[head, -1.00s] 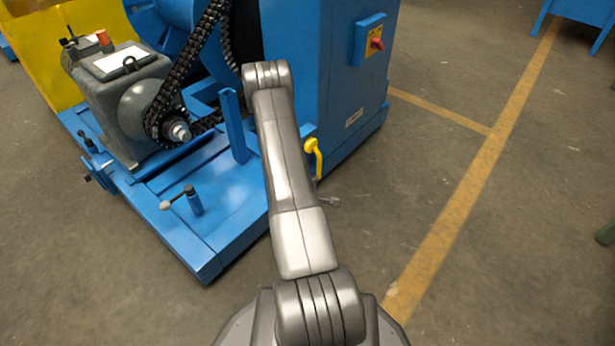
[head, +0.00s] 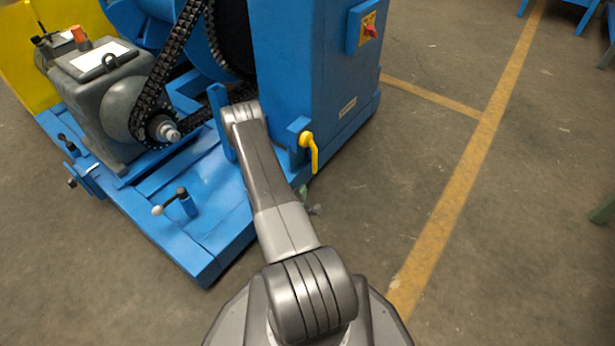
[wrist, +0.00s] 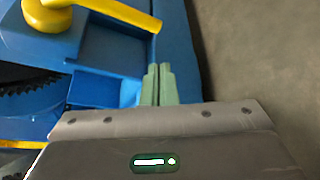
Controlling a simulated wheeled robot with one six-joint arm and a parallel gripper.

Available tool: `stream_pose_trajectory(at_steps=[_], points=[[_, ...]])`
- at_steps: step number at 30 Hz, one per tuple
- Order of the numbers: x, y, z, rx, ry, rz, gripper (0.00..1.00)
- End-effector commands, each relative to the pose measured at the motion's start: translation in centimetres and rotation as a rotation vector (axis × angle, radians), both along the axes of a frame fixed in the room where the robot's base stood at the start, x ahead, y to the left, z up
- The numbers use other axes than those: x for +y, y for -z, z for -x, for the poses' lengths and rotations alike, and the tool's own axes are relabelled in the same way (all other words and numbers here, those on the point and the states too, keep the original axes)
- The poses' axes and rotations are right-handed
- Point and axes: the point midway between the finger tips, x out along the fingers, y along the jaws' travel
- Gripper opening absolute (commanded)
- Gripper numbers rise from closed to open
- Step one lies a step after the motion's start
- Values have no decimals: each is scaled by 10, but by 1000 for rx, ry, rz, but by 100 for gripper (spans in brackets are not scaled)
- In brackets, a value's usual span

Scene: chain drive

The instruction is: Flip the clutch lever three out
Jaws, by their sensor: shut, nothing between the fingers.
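The yellow lever (head: 309,150), which I take for the clutch lever, is on a blue bracket at the front corner of the blue machine housing. Its handle hangs down. In the wrist view its round yellow hub (wrist: 52,14) shows at the top left, cut off by the frame edge. My gripper (wrist: 158,84) is shut and empty, with its pale green fingers together beside the blue bracket edge, below and right of the lever. I cannot tell if they touch the bracket. In the head view my arm hides most of the gripper, low beside the lever.
A white-knobbed lever (head: 175,202) stands on the blue base (head: 205,250). The grey motor (head: 95,85) drives a black chain (head: 172,60). A red switch (head: 369,28) is on the housing.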

Motion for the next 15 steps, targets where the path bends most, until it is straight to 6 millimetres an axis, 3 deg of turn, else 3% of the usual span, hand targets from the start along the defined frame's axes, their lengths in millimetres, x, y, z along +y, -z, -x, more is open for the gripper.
stream_pose_trajectory(at_steps=[5,15], points=[[-2,4,-10,-2,2,-2,0],[-14,22,-67,-4,3,-3,0]])
